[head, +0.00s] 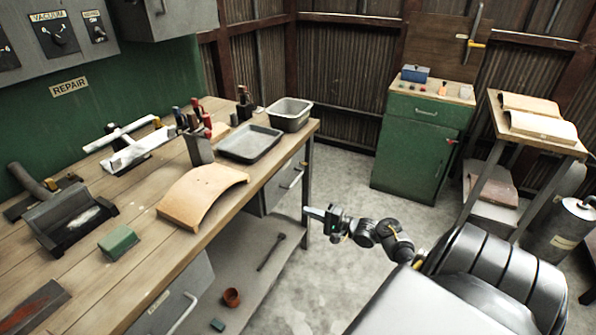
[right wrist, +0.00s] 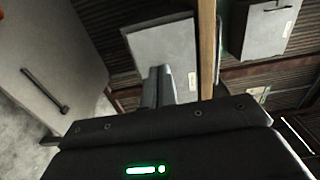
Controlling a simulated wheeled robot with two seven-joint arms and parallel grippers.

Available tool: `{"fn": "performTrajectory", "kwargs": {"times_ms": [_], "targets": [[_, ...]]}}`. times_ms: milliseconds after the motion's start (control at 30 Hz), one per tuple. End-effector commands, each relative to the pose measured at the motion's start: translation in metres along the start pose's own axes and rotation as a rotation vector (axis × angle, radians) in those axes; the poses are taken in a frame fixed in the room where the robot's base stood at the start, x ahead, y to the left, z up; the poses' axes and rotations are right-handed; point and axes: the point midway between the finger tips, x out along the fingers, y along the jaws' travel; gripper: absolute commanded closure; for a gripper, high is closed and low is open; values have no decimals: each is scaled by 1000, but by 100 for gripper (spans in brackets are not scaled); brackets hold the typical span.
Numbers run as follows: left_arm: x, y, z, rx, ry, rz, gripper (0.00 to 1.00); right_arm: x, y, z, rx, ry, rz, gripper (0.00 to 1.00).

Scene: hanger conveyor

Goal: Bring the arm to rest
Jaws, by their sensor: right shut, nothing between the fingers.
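My right arm (head: 372,234) reaches in from the lower right in the head view, stretched to the left over the floor. Its gripper (head: 318,213) is in front of the workbench's right end, near a bench leg. The gripper is shut and holds nothing. In the right wrist view the dark gripper body with a green light fills the bottom, and the closed fingers (right wrist: 158,86) point up the picture. Whether the gripper touches the bench leg cannot be told. My left arm and gripper are not in view.
The wooden workbench (head: 150,270) carries a grey tray (head: 250,143), a curved tan piece (head: 203,193), a green block (head: 118,241) and tools. A green cabinet (head: 415,150) stands at the back. A side stand (head: 535,140) is at right. The floor between is clear.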

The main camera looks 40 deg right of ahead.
Motion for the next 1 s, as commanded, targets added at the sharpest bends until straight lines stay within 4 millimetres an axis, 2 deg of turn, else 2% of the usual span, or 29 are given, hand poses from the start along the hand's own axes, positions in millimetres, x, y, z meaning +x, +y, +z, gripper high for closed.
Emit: {"fn": "performTrajectory", "kwargs": {"times_ms": [133,567,667,733,767,867,900,1000], "targets": [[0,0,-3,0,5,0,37,-6,0,1,0,-2,0,100],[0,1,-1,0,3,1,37,-6,0,1,-15,-4,0,100],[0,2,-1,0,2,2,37,-6,3,0,-113,1,16,100],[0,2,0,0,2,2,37,-7,12,-10,-258,35,60,100],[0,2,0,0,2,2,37,-8,21,-17,-335,55,96,100],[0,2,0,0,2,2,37,-16,80,-23,-608,86,286,100],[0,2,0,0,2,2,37,-23,114,-17,-709,72,386,100],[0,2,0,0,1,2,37,-49,189,8,-900,-10,597,100]]}}
